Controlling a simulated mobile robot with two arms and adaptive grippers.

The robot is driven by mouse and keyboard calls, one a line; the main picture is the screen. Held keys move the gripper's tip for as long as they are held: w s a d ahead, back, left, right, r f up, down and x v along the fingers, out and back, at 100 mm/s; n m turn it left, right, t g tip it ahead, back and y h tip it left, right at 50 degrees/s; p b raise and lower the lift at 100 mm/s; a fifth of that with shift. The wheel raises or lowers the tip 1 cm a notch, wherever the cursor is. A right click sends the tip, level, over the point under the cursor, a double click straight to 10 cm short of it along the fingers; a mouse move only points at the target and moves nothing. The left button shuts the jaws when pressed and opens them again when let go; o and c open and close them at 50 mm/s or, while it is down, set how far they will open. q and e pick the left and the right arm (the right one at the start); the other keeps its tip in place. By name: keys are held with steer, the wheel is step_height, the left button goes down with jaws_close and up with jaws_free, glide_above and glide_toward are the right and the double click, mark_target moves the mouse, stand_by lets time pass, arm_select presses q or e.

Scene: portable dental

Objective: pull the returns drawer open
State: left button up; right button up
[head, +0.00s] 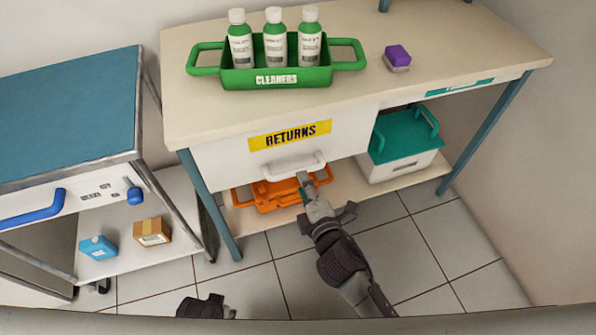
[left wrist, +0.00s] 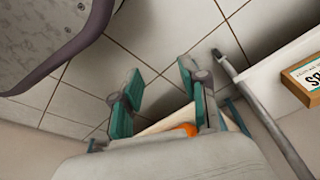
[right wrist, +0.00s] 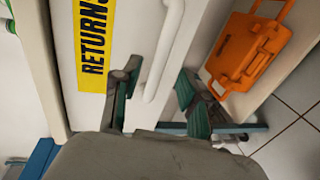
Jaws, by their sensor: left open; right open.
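The returns drawer (head: 220,165) is under the cream worktop, with a yellow RETURNS label (head: 290,135). Its front sits close under the worktop edge and looks shut. Its white bar handle (head: 290,168) is below the label. My right gripper (head: 309,181) is open at the right end of the handle. In the right wrist view the handle (right wrist: 165,55) runs between the two spread fingers (right wrist: 158,98); I cannot tell whether they touch it. My left gripper (left wrist: 160,90) is open and empty over the floor in the left wrist view.
A green cleaners tray (head: 275,78) with bottles and a purple-topped block (head: 397,57) stand on the worktop. An orange case (head: 270,197) and a teal-lidded box (head: 405,165) sit on the shelf below. A blue-topped cart (head: 70,110) stands left. Tiled floor in front is clear.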

mark_target(297, 171)
arm_select(q)
steer(key=shift+w+r+b, duration=0.2)
steer(key=shift+w+r, duration=0.1)
steer(key=shift+r, duration=0.4)
steer(key=shift+w+r+b, duration=0.15)
steer(key=shift+w+r, duration=0.1)
steer(key=shift+r, duration=0.4)
arm_select(e)
steer(key=shift+x, duration=2.95)
jaws_close()
